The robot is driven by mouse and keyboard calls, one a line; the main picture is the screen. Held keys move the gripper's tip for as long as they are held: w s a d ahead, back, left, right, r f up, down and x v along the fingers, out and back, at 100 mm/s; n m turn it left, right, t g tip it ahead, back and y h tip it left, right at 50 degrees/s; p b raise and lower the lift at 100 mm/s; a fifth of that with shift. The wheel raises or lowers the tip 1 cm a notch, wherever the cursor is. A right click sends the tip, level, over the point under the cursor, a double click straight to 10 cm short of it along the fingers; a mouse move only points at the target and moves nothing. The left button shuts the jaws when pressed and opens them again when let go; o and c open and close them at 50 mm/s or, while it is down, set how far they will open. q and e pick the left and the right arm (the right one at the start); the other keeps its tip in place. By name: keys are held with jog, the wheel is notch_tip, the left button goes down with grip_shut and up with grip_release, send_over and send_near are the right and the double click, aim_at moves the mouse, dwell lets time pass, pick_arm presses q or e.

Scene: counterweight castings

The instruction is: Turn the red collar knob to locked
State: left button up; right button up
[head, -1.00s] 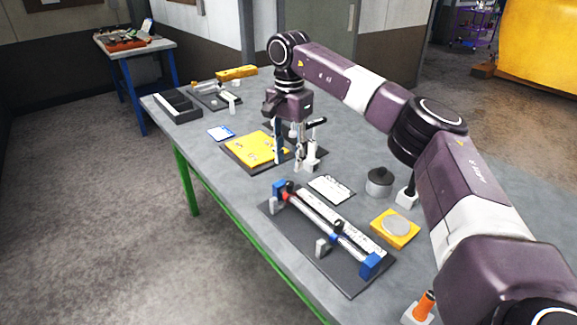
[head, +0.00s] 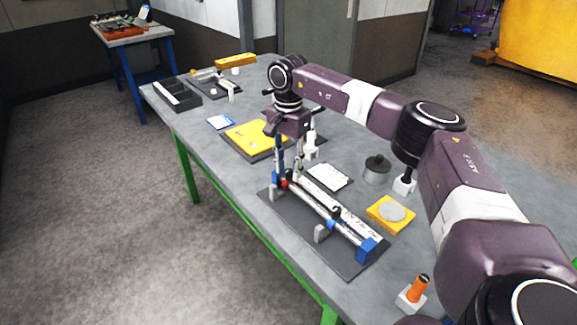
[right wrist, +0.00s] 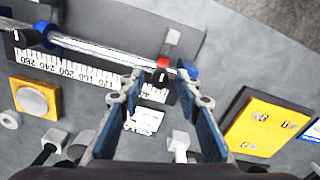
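The red collar knob (head: 285,183) sits near the far left end of a metal rod (head: 312,203) on a dark base plate (head: 345,268). It also shows in the right wrist view (right wrist: 163,63), beside the rod's blue end block (right wrist: 188,72). I cannot read its setting. My right gripper (head: 288,170) is right over that end and partly hides it in the head view. In the right wrist view, its two blue-padded fingers (right wrist: 160,88) are apart, with the knob just beyond the gap and nothing held. My left gripper is out of view.
A white scale strip (head: 350,222) runs along the rod, and a blue block (head: 367,249) ends it. A white card (head: 329,177), a grey lidded pot (head: 376,168) and a yellow block (head: 391,214) stand to the right. A yellow plate (head: 250,134) lies behind the gripper.

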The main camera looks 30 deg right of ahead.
grip_shut()
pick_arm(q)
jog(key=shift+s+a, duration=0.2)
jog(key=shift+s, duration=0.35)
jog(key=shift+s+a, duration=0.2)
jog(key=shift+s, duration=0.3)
pick_arm(e)
jog(key=shift+m, duration=0.4)
jog(key=m+p, duration=0.1)
jog(key=m, duration=0.2)
jog(key=shift+w+m, duration=0.1)
jog(key=shift+m, duration=0.2)
jog(key=m+p, duration=0.1)
jog(key=m, duration=0.3)
jog(key=shift+r+m, duration=0.1)
jog(key=shift+m, duration=0.2)
jog(key=m, duration=0.4)
jog(key=shift+m+p, duration=0.3)
jog(key=shift+p, duration=0.1)
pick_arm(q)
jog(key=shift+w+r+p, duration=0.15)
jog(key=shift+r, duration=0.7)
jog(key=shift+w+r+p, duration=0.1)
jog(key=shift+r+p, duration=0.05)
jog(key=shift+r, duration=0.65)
pick_arm(e)
jog(key=shift+w+m, duration=0.1)
jog(key=shift+m, duration=2.1)
jog(key=shift+d, duration=0.1)
